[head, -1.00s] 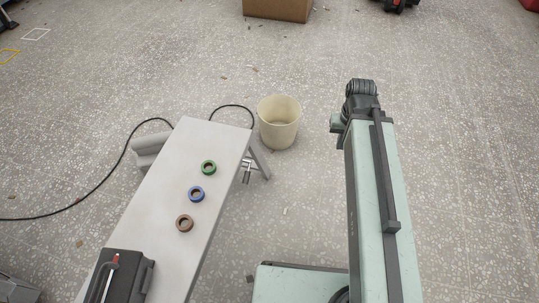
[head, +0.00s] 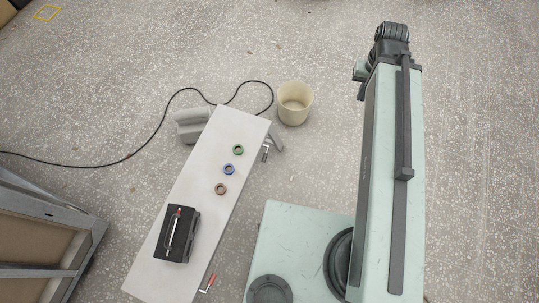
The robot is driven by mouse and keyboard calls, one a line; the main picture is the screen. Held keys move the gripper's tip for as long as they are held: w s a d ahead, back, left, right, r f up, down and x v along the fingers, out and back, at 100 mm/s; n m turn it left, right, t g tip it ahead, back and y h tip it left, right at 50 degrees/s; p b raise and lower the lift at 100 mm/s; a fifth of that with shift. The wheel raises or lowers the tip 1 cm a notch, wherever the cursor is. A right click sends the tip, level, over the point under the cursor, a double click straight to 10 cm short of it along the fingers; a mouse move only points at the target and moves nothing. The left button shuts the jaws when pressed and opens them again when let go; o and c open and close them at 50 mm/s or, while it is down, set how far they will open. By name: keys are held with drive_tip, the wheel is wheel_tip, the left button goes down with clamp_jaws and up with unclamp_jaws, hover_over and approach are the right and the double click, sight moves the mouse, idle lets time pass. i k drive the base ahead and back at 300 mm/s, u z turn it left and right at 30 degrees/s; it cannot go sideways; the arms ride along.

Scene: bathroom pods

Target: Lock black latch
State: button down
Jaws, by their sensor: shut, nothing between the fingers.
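No black latch can be clearly made out in the head view. A black case (head: 188,247) with a silver bar handle (head: 171,233) lies on the near part of a long white bench (head: 150,279). A small red bit shows at the far end of the handle. Any latch on this case is too small to tell. My gripper is not in view; only my pale green arm and base show on the right, apart from the bench.
Green (head: 238,150), blue (head: 229,169) and brown (head: 221,189) rings lie on the bench. A red-handled clamp (head: 208,283) is at its right edge. A cream bucket (head: 294,103) stands beyond. A black cable crosses the floor. A framed panel (head: 40,240) stands left. Floor at back right is clear.

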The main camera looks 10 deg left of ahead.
sight(264, 156)
drive_tip(key=u, duration=0.05)
drive_tip(key=k, duration=0.5)
drive_tip(key=u, duration=1.45)
drive_tip(key=k, duration=0.3)
drive_tip(key=u, duration=0.7)
